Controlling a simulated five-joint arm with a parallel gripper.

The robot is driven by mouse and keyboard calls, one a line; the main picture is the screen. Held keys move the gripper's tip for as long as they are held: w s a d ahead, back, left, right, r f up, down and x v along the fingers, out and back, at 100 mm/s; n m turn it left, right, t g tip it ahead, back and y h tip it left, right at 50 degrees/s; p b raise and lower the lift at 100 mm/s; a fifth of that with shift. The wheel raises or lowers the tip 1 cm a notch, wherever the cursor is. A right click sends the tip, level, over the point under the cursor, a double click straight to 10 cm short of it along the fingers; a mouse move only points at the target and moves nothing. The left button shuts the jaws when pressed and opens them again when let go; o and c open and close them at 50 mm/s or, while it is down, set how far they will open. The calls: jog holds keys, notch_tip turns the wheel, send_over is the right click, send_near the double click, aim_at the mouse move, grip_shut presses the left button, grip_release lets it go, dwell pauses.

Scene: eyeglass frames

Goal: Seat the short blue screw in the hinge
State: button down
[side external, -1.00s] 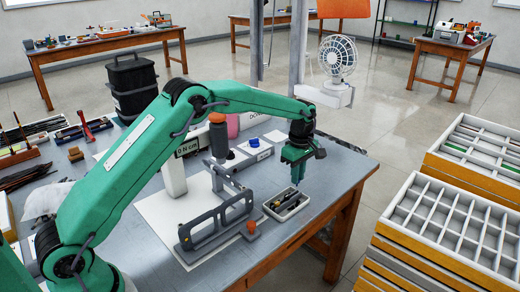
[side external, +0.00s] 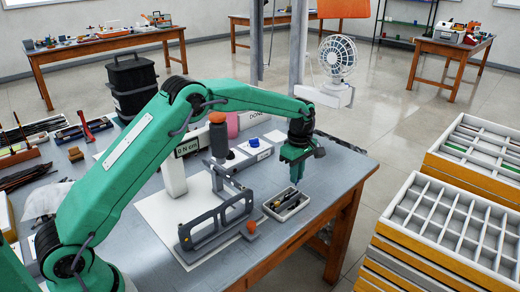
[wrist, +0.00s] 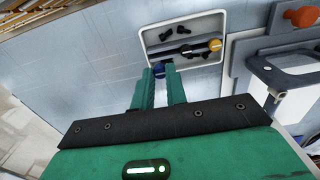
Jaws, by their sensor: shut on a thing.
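My gripper (wrist: 160,78) is shut on a small blue screw (wrist: 159,70), whose blue head shows between the fingertips. The rest of the screw is hidden. In the side view my gripper (side external: 295,178) points down above the far end of a small pale tray (side external: 303,209). In the wrist view the tray (wrist: 147,30) holds several dark screws and a long dark piece with a yellow-orange end (wrist: 214,44). A large grey eyeglass frame (side external: 213,224) stands upright in a fixture left of the tray. The hinge cannot be made out clearly.
An orange knob (side external: 251,227) is at the fixture's near right end. A dark upright tool with an orange top (side external: 217,118) stands behind the frame. A blue cap (side external: 254,142) sits on a white pad farther back. The bench to the tray's right is bare to its edge.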

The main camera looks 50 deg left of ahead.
jog(key=s+a+r, duration=0.3)
jog(key=s+r, duration=0.3)
jog(key=s, duration=0.1)
jog(key=s+a+r, duration=0.3)
jog(key=s+r, duration=0.3)
jog(key=s, duration=0.2)
jog(key=shift+s+r, duration=0.15)
jog(key=shift+s, duration=0.15)
jog(key=shift+f, duration=0.2)
jog(key=shift+f, duration=3.2)
jog(key=shift+f, duration=0.8)
jog(key=c, duration=1.3)
grip_release()
jog(key=shift+c, duration=0.2)
